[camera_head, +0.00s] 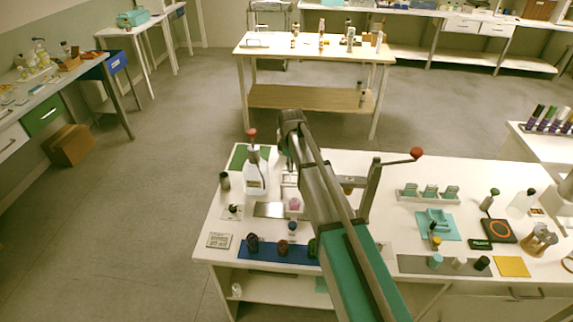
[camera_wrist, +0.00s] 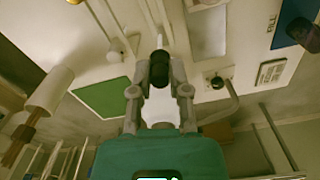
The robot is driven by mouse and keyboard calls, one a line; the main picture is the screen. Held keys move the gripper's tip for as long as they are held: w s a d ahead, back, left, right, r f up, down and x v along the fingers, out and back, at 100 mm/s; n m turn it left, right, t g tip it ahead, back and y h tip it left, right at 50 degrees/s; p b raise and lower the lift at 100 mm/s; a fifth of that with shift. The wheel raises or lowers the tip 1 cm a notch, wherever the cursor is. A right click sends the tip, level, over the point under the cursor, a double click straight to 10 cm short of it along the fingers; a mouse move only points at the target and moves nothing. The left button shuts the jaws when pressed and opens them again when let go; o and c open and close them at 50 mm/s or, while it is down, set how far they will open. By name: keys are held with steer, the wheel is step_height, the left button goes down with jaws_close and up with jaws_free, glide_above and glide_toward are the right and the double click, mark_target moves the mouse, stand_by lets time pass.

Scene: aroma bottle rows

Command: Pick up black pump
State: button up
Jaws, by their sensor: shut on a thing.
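My gripper (camera_wrist: 159,82) is shut, its two grey fingers closing on a small black part between the fingertips, which I take for the black pump (camera_wrist: 159,68). In the head view the end of my arm (camera_head: 291,120) is over the back left of the white table, and the arm hides most of the grip.
A green mat (camera_wrist: 104,98) lies near the white table's back left corner. A black cylinder (camera_head: 224,180), a small black knob (camera_head: 234,208), a label card (camera_head: 219,240) and a blue mat with dark bottles (camera_head: 277,250) are on the left side. Teal racks stand to the right.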

steer(key=shift+r+p, duration=0.95)
steer(key=shift+r, duration=0.4)
steer(key=shift+a, duration=0.15)
